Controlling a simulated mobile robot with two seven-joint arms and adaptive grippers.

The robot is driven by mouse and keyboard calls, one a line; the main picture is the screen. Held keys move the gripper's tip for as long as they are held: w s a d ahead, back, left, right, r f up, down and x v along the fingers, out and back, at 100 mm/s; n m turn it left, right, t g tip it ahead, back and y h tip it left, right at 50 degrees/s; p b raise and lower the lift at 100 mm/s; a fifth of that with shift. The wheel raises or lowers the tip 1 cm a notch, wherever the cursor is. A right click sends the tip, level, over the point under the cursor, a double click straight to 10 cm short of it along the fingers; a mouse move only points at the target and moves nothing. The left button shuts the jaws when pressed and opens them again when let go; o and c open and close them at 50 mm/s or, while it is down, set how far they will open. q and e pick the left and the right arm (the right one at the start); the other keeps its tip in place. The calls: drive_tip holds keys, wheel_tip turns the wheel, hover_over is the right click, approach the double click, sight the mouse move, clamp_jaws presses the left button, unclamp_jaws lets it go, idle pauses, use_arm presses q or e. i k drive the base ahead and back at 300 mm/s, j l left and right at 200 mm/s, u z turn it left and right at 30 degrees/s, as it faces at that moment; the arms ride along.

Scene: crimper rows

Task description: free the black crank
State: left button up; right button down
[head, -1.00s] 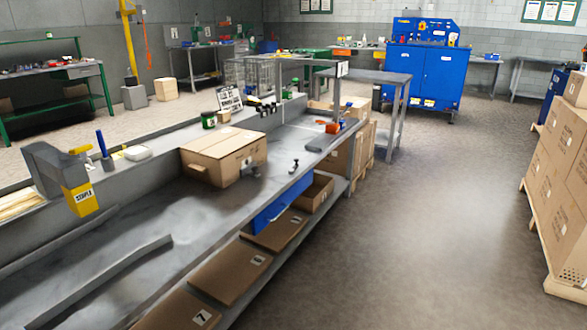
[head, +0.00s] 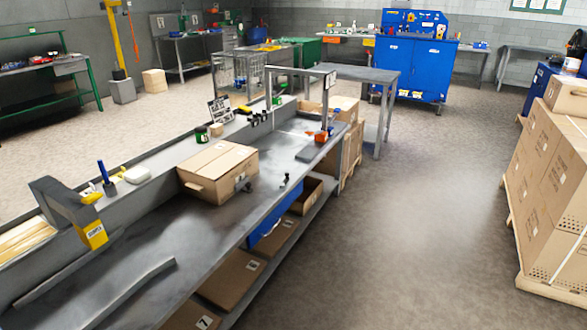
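A small dark handle-like piece (head: 285,181) stands on the grey workbench (head: 225,215) near its front edge. Another small dark piece (head: 242,184) sits against the lower right of a closed cardboard box (head: 215,170). Either may be the black crank; they are too small to tell. Several black knobs or handles (head: 262,117) stand in a row on the back ledge farther along. I cannot tell what holds any of these. Neither of my grippers is in view.
A grey and yellow bench device (head: 92,235) stands at the left. Open cartons (head: 305,196) and a blue drawer (head: 268,232) are under the bench. Stacked boxes (head: 560,190) on a pallet stand at the right. The floor aisle (head: 410,240) between is clear.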

sight(281, 186)
drive_tip(key=i+u, duration=0.15)
drive_tip(key=u, duration=0.4)
drive_tip(key=i+l+u, duration=0.25)
drive_tip(key=i+l, duration=0.2)
drive_tip(key=i+l+u, duration=0.2)
drive_tip(key=i+l, duration=0.25)
drive_tip(key=i+l+u, duration=0.25)
drive_tip(key=i+l, duration=0.15)
drive_tip(key=l, duration=0.3)
drive_tip(key=i+l, duration=0.25)
drive_tip(key=l, duration=0.15)
